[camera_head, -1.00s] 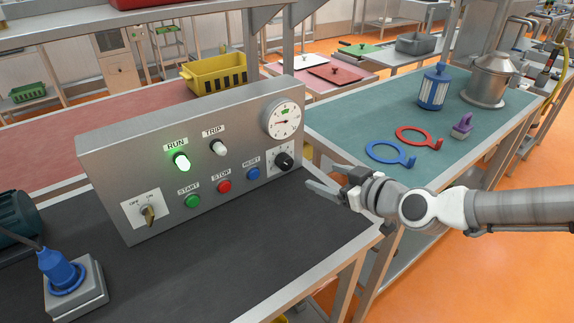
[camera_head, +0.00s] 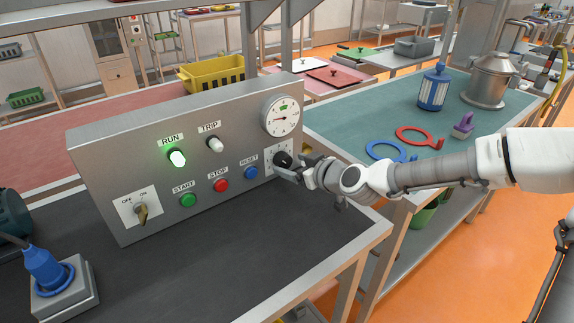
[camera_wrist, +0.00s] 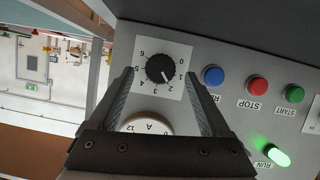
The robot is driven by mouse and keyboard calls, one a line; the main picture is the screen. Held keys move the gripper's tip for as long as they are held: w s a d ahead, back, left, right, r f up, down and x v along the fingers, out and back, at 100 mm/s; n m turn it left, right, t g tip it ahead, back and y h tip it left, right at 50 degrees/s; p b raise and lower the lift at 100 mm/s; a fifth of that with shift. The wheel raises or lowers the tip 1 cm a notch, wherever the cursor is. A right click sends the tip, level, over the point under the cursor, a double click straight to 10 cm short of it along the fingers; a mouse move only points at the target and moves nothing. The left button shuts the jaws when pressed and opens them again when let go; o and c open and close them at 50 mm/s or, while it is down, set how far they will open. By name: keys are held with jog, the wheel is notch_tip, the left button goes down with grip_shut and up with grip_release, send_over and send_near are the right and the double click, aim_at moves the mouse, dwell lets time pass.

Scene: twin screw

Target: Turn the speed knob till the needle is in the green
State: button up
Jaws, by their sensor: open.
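The round black speed knob (camera_head: 283,160) sits on a white numbered plate at the right of the grey control panel. In the wrist view the knob (camera_wrist: 160,69) lies between my two fingers, its white mark near 1 to 2. My gripper (camera_head: 287,173) is open at the knob; in the wrist view the fingers (camera_wrist: 159,76) stand apart on either side. I cannot tell whether they touch it. In the wrist view my gripper partly hides the gauge (camera_wrist: 147,124).
The panel also has a blue RESET button (camera_head: 251,172) close by, red STOP (camera_head: 221,185), green START (camera_head: 188,200), a lit RUN lamp (camera_head: 177,157) and an OFF/ON switch (camera_head: 141,212). The dark bench top (camera_head: 220,255) in front is mostly clear.

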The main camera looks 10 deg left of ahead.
aim_at(286, 162)
jog(key=shift+x, duration=1.6)
grip_shut()
